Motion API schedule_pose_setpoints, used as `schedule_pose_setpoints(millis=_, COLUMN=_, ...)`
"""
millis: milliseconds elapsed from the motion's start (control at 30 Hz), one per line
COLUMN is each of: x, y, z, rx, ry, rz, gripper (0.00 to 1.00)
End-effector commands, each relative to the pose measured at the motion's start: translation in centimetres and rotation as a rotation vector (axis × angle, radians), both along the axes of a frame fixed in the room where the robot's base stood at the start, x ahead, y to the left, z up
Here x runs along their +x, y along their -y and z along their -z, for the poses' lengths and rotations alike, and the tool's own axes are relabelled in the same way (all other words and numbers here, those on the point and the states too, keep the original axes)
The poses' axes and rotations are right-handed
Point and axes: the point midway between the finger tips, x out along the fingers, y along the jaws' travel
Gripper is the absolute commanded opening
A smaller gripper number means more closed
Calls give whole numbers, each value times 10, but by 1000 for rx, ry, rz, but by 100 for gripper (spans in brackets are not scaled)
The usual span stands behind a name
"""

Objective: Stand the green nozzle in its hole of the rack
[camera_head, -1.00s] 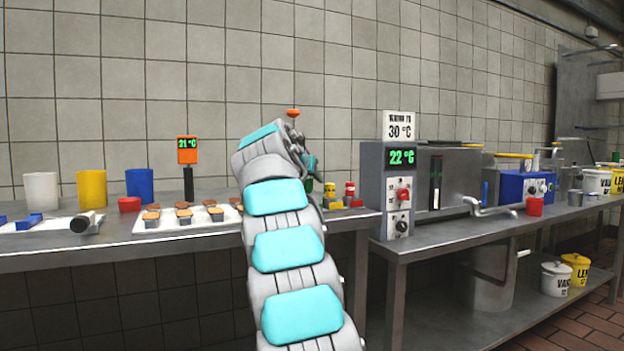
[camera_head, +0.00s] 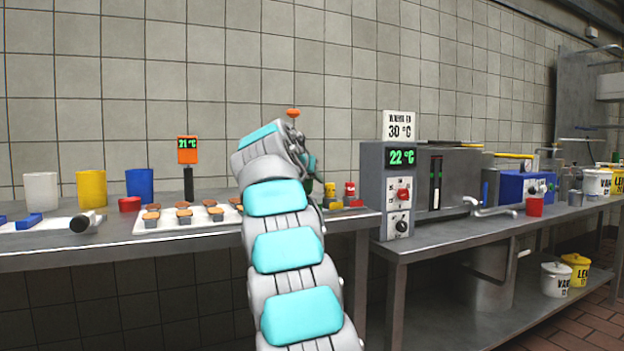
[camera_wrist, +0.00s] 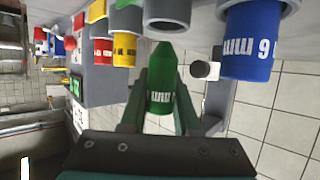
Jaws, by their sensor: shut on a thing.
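The green nozzle (camera_wrist: 162,82) is held between the two fingers of my gripper (camera_wrist: 160,112) in the wrist view, with its narrow end pointing to the top of the picture. That end shows just below a grey ring-shaped holder (camera_wrist: 168,20) of the rack, and I cannot tell whether they touch. A yellow nozzle (camera_wrist: 124,48) and a blue nozzle (camera_wrist: 250,42) sit in the rack on either side. In the head view my gripper (camera_head: 311,170) is at the right end of the left table, partly hidden by my arm, and the nozzle is mostly hidden.
Red and yellow nozzles (camera_head: 350,190) stand close to the right of my gripper. A tray (camera_head: 150,226) of small cakes lies to the left. The grey machine (camera_head: 372,190) with a 22 °C display stands to the right. The tiled wall is behind.

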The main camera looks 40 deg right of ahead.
Motion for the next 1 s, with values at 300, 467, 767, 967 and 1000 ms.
schedule_pose_setpoints(millis=300, x=0, y=0, z=4, rx=0, ry=0, rz=0, gripper=0)
schedule_pose_setpoints(millis=467, x=0, y=0, z=8, rx=0, ry=0, rz=0, gripper=0)
schedule_pose_setpoints(millis=767, x=0, y=0, z=14, rx=0, ry=0, rz=0, gripper=0)
schedule_pose_setpoints(millis=967, x=0, y=0, z=19, rx=0, ry=0, rz=0, gripper=0)
schedule_pose_setpoints(millis=1000, x=0, y=0, z=20, rx=0, ry=0, rz=0, gripper=0)
